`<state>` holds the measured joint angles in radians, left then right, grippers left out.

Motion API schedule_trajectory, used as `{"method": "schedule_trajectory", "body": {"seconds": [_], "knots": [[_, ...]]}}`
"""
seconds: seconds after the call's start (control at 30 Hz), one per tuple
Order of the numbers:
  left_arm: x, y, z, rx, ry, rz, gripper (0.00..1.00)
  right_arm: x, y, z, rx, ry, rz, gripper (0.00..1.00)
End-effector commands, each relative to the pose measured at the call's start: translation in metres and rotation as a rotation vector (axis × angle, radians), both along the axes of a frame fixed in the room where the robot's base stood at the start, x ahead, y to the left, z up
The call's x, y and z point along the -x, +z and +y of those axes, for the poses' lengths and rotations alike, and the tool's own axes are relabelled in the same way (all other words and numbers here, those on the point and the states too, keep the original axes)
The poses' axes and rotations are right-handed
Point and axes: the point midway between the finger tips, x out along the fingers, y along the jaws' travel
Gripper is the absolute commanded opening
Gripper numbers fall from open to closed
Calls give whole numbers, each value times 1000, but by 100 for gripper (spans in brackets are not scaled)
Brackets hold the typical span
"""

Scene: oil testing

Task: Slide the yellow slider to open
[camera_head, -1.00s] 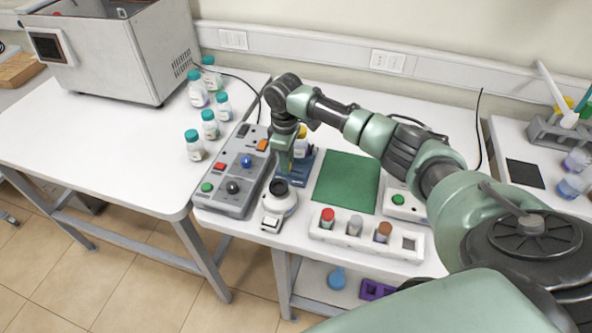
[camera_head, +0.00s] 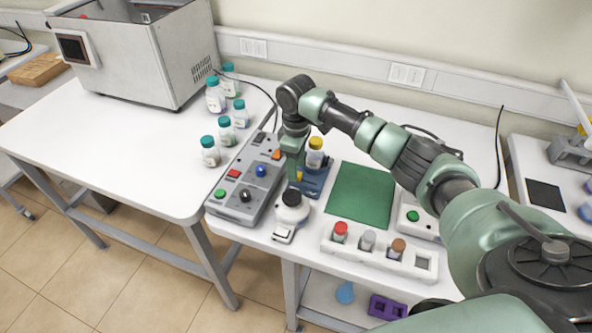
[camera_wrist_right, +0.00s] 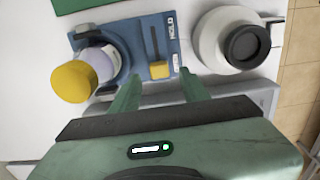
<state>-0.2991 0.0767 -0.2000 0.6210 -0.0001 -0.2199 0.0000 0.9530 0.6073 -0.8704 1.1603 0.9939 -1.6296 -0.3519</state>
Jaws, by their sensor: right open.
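The yellow slider (camera_wrist_right: 159,70) is a small block at one end of a dark slot in the blue device (camera_wrist_right: 171,24), near small white labels. My right gripper (camera_wrist_right: 159,84) is open in the wrist view, with a green finger on either side of the slider and nothing held. I cannot tell if a finger touches it. In the head view my right gripper (camera_head: 293,178) points down over the near left part of the blue device (camera_head: 322,172) and hides part of it. A yellow-capped bottle (camera_head: 315,153) stands in the device's round holder. My left gripper is not in view.
A white round device with a black top (camera_head: 291,206) stands close in front of the gripper. A grey control box (camera_head: 241,204) lies to the left. A green mat (camera_head: 361,195) and a white rack (camera_head: 422,266) with vials are to the right.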

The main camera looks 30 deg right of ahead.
Motion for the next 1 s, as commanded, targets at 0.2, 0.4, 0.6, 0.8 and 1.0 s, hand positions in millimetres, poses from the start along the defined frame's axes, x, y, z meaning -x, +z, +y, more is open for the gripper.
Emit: {"method": "schedule_trajectory", "body": {"seconds": [0.2,0.4,0.6,0.8,1.0], "knots": [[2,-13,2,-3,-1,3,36,-2,37,1,0,1,-4,45],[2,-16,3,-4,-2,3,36,-2,56,1,-1,1,-1,45],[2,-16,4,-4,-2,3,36,-1,59,1,-1,1,1,45],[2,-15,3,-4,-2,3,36,-1,59,1,-1,1,1,45],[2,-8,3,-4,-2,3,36,-1,66,1,0,1,0,45]]}}
